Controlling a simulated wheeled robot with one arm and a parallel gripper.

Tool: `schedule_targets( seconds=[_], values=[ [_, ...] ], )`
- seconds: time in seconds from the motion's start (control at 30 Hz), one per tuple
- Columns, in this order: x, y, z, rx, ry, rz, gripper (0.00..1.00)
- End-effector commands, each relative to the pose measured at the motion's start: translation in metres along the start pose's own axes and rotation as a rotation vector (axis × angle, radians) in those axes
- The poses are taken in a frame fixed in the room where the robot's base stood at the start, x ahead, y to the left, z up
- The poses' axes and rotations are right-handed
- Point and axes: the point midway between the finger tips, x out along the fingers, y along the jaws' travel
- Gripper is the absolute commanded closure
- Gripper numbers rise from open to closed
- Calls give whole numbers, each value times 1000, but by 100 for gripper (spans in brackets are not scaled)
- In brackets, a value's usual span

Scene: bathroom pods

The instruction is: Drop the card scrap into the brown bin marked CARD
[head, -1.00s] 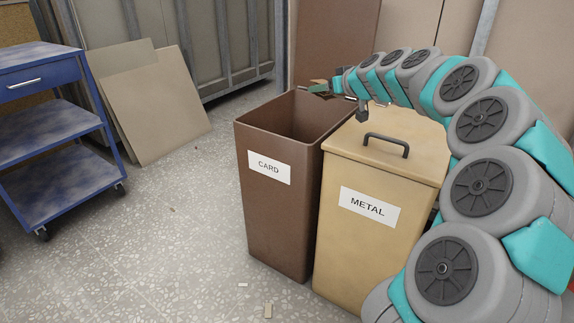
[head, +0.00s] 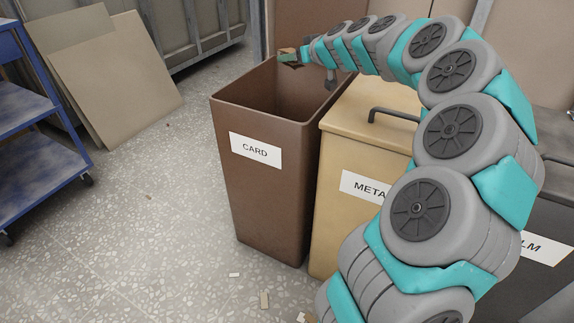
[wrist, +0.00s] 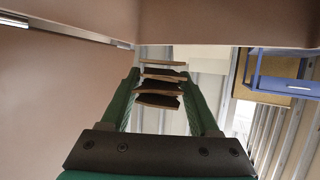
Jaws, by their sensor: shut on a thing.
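The brown bin (head: 265,190) stands open, with a white CARD label (head: 255,151) on its front. My gripper (head: 288,56) is at the bin's far back rim corner in the head view. It is shut on the card scrap (head: 286,50), a small brown piece. In the wrist view the scrap (wrist: 158,100) shows as several thin brown layers between the green fingers of my gripper (wrist: 163,85). I cannot tell whether the scrap is over the opening or just beyond the rim. The bin's floor is hidden.
A tan lidded METAL bin (head: 338,220) stands against the brown bin's right side. A dark bin (head: 545,225) with a partly hidden label is further right. A blue trolley (head: 30,130) and leaning boards (head: 115,85) are left. Small scraps (head: 264,299) lie on the floor.

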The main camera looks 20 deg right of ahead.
Motion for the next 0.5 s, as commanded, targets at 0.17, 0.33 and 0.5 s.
schedule_targets(
  seconds=[0.17,0.33,0.5],
  values=[
    [3,0,7,-1,1,1,92],
    [3,0,7,-1,1,1,92],
    [3,0,7,-1,0,1,29]
  ],
)
